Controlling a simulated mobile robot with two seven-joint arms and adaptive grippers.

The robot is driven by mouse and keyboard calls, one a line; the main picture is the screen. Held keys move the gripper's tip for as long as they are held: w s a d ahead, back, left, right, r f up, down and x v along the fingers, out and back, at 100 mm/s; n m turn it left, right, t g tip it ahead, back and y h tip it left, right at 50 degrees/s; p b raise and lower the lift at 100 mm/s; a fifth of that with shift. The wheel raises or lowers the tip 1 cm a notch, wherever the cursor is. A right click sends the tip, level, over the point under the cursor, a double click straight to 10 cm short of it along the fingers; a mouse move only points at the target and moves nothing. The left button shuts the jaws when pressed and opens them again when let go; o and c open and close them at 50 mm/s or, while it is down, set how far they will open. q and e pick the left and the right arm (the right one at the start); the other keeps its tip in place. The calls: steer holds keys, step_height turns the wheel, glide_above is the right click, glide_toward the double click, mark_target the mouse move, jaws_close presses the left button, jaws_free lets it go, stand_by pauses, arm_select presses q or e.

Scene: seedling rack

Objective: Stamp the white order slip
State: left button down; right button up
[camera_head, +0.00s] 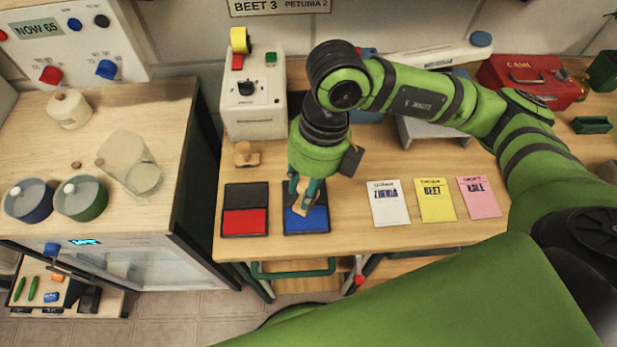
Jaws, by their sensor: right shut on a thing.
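The white order slip (388,203) lies flat on the wooden table, left of a yellow slip (436,200) and a pink slip (479,197). My right gripper (305,199) is shut on a wooden stamp (303,208) over the blue ink pad (318,222). The stamp is at the pad, but I cannot tell whether it touches the ink. A red ink pad (244,223) lies to the left, with its lid open. Another wooden stamp (246,154) stands behind the red pad. My left gripper is not in view.
A white machine (256,115) stands behind the pads. A red metal box (529,80) is at the back right. A separate counter (104,215) with pots and a glass jar is at the left. The table in front of the slips is clear.

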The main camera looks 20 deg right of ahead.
steer(key=shift+b+x, duration=0.55)
steer(key=shift+x, duration=0.3)
steer(key=shift+d+f+b, duration=0.15)
steer(key=shift+f+b, duration=1)
steer(key=shift+f, duration=1)
steer(key=shift+f+b, duration=0.5)
steer(key=shift+b, duration=0.05)
steer(key=shift+s+f+b, duration=0.15)
steer(key=shift+b, duration=0.15)
stand_by(0.4)
steer(key=shift+s+a+p+v, duration=0.1)
steer(key=shift+a+p+v, duration=0.15)
steer(key=shift+p+v, duration=0.7)
steer(key=shift+s+a+p+v, duration=0.1)
steer(key=shift+a+p+v, duration=0.3)
steer(key=shift+v, duration=1)
steer(key=shift+s+a+p+v, duration=0.1)
steer(key=shift+p+v, duration=0.7)
steer(key=shift+v, duration=0.4)
steer(key=shift+w, duration=0.1)
